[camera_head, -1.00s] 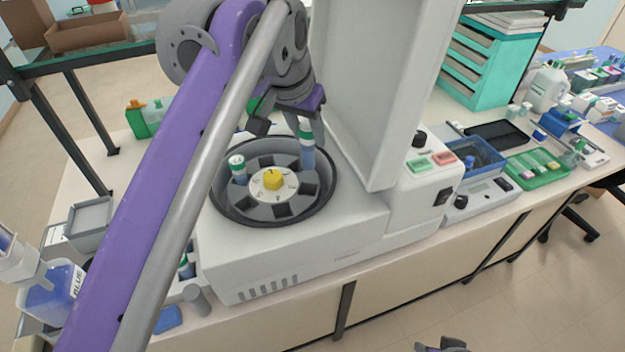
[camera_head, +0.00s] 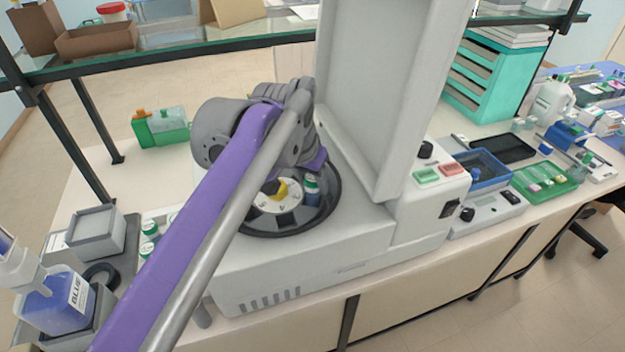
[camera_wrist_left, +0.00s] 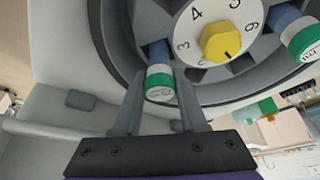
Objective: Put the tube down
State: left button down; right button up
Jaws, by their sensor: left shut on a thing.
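My left gripper (camera_head: 312,172) is inside the open bowl of the white centrifuge (camera_head: 310,262), over the right part of the rotor. It is shut on a tube with a green and white cap (camera_head: 312,187). In the left wrist view the held tube (camera_wrist_left: 161,83) is between the two fingers (camera_wrist_left: 162,92), its blue body reaching into a rotor slot; how deep it sits I cannot tell. A second capped tube (camera_wrist_left: 303,40) sits in another slot across the yellow hub (camera_wrist_left: 221,42); my arm hides it in the head view. My right gripper is not in view.
The raised centrifuge lid (camera_head: 372,90) stands behind the bowl. Capped tubes (camera_head: 150,232) stand in a rack at the left, partly behind my arm. A blue bottle (camera_head: 58,305) is at front left. A green tray (camera_head: 543,180) and a balance (camera_head: 487,208) are at the right.

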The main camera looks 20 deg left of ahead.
pick_arm(q)
jog(key=shift+f, duration=0.3)
jog(key=shift+c, duration=2.3)
grip_release()
jog(key=shift+f, duration=0.1)
jog(key=shift+r, duration=0.6)
jog(key=p+v, duration=0.1)
jog(key=v, duration=1)
jog(key=shift+s+r+p, duration=0.3)
jog(key=shift+s, duration=0.05)
jog(key=shift+a, duration=0.1)
